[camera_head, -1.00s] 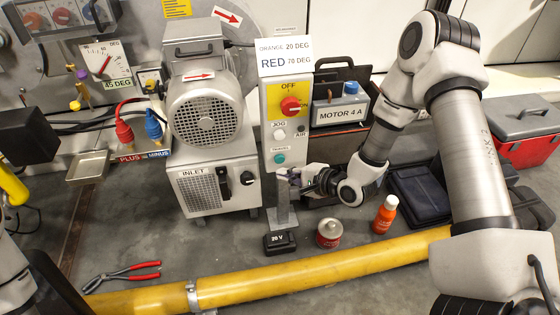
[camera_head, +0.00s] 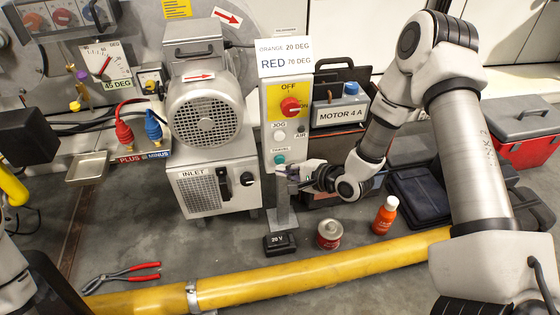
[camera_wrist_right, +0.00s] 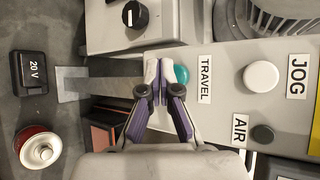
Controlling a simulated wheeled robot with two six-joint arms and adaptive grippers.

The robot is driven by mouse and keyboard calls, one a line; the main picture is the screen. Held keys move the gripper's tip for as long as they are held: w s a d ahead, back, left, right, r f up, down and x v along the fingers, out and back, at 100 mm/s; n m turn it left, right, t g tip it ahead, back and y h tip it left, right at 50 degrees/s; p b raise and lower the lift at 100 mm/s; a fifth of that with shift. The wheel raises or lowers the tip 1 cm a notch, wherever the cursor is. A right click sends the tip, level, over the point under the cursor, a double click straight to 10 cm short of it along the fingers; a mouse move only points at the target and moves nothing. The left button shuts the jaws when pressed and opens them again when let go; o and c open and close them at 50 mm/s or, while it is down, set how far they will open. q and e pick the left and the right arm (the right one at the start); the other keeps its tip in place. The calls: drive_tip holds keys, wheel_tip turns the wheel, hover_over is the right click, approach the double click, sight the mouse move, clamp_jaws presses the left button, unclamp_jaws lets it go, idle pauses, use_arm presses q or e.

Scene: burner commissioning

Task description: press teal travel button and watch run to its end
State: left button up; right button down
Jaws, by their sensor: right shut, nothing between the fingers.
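The teal travel button (camera_head: 280,159) is low on the grey control post (camera_head: 271,110), under the TRAVEL label. It also shows in the right wrist view (camera_wrist_right: 181,75), partly beside my fingertips. My right gripper (camera_head: 284,170) is shut and empty, its tips (camera_wrist_right: 158,69) just below the button in the head view. Whether they touch it I cannot tell. The dial (camera_head: 106,64) with a red needle stands at the upper left, above a 45 DEG label (camera_head: 118,85). My left gripper is not in view.
A red selector knob (camera_head: 290,106) and white JOG button (camera_head: 279,136) sit higher on the post. Below are a 20 V box (camera_head: 279,244), a red tin (camera_head: 329,234) and an orange bottle (camera_head: 385,215). A yellow pipe (camera_head: 300,270) crosses the floor.

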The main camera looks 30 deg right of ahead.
idle(0.6)
drive_tip(key=shift+w+d, duration=0.1)
drive_tip(key=shift+w, duration=0.3)
drive_tip(key=shift+w+d, duration=0.1)
drive_tip(key=shift+w, duration=0.3)
idle(0.7)
drive_tip(key=shift+s+a, duration=0.2)
drive_tip(key=shift+s, duration=0.65)
drive_tip(key=shift+p, duration=0.3)
drive_tip(key=shift+s+a+p, duration=0.1)
drive_tip(key=shift+s+a, duration=0.1)
drive_tip(key=shift+s, duration=0.6)
drive_tip(key=shift+s+a+p, duration=0.15)
drive_tip(key=shift+s+a, duration=0.1)
drive_tip(key=shift+s, duration=0.55)
drive_tip(key=shift+s+a+p, duration=0.1)
drive_tip(key=shift+s+a, duration=0.1)
drive_tip(key=shift+s, duration=0.6)
